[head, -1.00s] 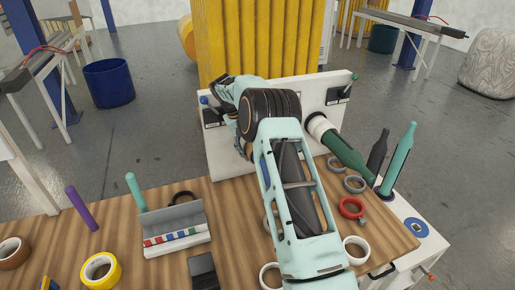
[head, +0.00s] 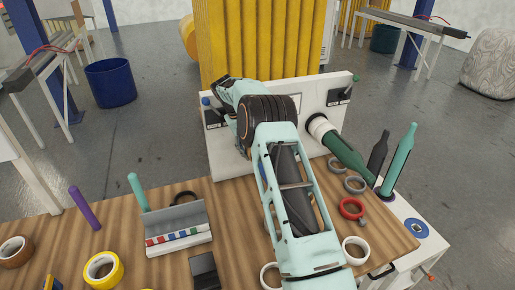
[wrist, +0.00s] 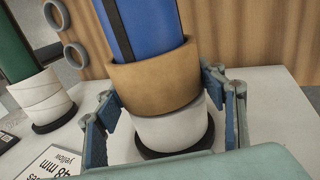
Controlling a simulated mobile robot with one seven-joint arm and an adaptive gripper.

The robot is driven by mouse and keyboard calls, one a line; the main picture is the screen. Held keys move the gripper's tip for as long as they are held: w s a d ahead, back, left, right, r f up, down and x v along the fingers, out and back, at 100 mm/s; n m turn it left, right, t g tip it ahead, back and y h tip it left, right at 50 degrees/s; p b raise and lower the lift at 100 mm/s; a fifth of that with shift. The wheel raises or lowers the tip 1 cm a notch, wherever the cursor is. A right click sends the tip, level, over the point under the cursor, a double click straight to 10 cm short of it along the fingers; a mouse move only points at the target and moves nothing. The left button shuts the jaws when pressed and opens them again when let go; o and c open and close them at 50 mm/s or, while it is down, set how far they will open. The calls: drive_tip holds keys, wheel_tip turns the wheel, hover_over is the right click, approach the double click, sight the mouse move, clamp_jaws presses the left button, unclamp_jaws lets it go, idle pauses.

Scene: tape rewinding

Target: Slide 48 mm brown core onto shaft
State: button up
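The brown core (wrist: 155,80) is around the blue shaft (wrist: 142,25) in the wrist view. It rests on or just above a white band (wrist: 172,128) near the shaft's dark base ring (wrist: 180,150). My gripper (wrist: 165,110) has one blue-padded finger on each side of the core and white band. The fingers are spread, with small gaps visible beside them; whether a pad still touches the core's side is hard to see.
A green shaft with white bands (wrist: 42,98) stands to the left in the wrist view. A label card (wrist: 55,165) reads 48 mm yellow. The head view shows a yellow tape roll (head: 103,269), a red ring (head: 352,208) and a dispenser (head: 178,228) on the wooden bench (head: 120,230).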

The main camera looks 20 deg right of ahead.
drive_tip(key=o, duration=0.5)
drive_tip(key=shift+w, duration=0.2)
drive_tip(key=shift+a+f, duration=0.1)
drive_tip(key=shift+a, duration=0.05)
drive_tip(key=shift+r, duration=0.25)
drive_tip(key=v, duration=1.1)
drive_tip(key=shift+a+r, duration=0.25)
drive_tip(key=shift+r, duration=0.1)
